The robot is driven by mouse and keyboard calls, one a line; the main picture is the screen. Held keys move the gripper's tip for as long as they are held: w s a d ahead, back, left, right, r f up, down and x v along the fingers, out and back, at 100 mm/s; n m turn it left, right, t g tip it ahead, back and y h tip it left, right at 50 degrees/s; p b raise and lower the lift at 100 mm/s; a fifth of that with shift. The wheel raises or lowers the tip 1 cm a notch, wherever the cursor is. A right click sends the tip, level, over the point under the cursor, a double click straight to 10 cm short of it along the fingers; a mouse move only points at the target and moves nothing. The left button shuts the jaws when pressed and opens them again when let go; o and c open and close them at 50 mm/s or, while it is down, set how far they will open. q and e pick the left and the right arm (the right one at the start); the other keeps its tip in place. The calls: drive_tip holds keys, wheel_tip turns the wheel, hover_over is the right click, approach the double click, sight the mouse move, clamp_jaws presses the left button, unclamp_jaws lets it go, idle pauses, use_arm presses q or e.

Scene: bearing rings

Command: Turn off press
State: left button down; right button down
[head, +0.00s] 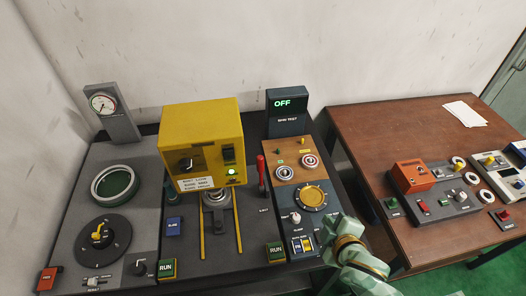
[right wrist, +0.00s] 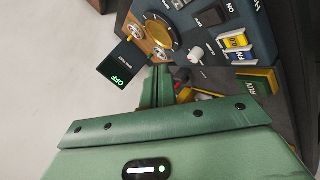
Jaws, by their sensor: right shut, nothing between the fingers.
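The press (head: 203,130) is a yellow box-shaped head above a metal ram, left of centre in the head view. Its front has a black knob (head: 186,163), a dark rocker switch (head: 228,154), a lit green lamp (head: 231,171) and a white label. My right gripper (head: 347,228) is to the right of the press, near the front right edge of the spin test panel, apart from the press. Its fingers show in the right wrist view (right wrist: 159,88), shut and empty. My left gripper is not in view.
The spin test station has a dark display (head: 287,104) reading OFF and a gold dial (head: 312,196). A red-handled lever (head: 261,169) stands between it and the press. Green RUN buttons (head: 167,268) line the front. A brown table (head: 365,122) with more panels stands at the right.

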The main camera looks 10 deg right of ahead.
drive_tip(key=w+a+r+n+t+y, duration=0.1)
drive_tip(key=a+r+n+t+y, duration=0.1)
drive_tip(key=a+r+n+y, duration=0.9)
drive_tip(key=a+n+y, duration=0.2)
drive_tip(key=n+y, duration=0.1)
drive_tip(key=n, duration=0.2)
drive_tip(key=shift+w+a+r, duration=0.3)
drive_tip(key=shift+w+r, duration=0.05)
drive_tip(key=shift+w, duration=0.1)
drive_tip(key=p, duration=0.2)
approach(229, 155)
drive_tip(key=w+a, duration=0.3)
drive_tip(key=a, duration=0.3)
drive_tip(key=shift+w+d+r, duration=0.3)
drive_tip(key=shift+w+r, duration=0.1)
drive_tip(key=shift+w, duration=0.1)
